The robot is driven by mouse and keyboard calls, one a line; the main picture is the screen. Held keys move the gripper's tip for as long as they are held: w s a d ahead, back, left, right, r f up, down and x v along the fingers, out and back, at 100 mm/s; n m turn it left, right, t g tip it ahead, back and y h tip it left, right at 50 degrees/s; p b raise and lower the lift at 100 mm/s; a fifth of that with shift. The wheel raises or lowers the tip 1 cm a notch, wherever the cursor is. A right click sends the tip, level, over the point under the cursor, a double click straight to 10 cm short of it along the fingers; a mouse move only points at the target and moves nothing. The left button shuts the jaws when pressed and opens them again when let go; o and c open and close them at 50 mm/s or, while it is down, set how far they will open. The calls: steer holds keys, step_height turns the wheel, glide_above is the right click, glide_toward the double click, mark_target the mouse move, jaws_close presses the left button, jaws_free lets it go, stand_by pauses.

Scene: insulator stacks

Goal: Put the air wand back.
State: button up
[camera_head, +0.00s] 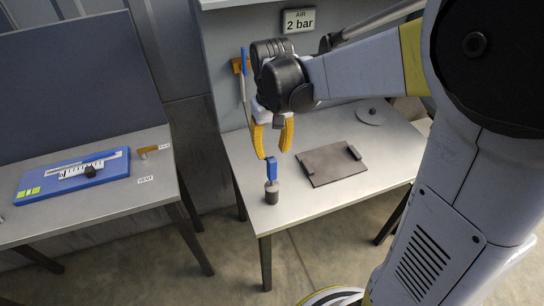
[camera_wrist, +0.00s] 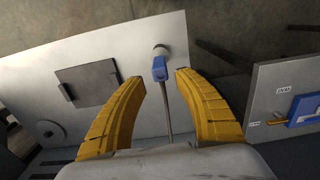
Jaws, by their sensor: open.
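A slim upright tool with a blue top and thin grey lower part, which looks like the air wand (camera_head: 243,70), is at the wall beside an orange bracket (camera_head: 236,66) in the head view. My gripper (camera_head: 278,150) is open, with its yellow fingers pointing down in front of it, over the table. Just below the fingertips is a blue piece (camera_head: 272,169), in line with a grey cylinder (camera_head: 271,192). The wrist view shows the blue piece (camera_wrist: 159,68) beyond the fingertips. A thin grey rod runs from it toward my palm; I cannot tell what the rod belongs to.
A dark plate with two handles (camera_head: 331,164) and a round grey disc (camera_head: 371,115) are on the grey table (camera_head: 305,205). A sign reading "AIR 2 bar" (camera_head: 299,20) is on the wall. A second table at left holds a blue tray (camera_head: 73,178). A gap separates the tables.

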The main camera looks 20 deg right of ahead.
steer(key=shift+r, duration=0.9)
steer(key=s+r+t, duration=0.2)
steer(key=s+t, duration=0.1)
steer(key=s, duration=0.3)
steer(key=s+r+t, duration=0.3)
steer(key=s+t, duration=0.1)
steer(key=s, duration=0.2)
steer(key=shift+s+r, duration=0.25)
steer(key=shift+s, duration=0.05)
steer(key=shift+c, duration=0.5)
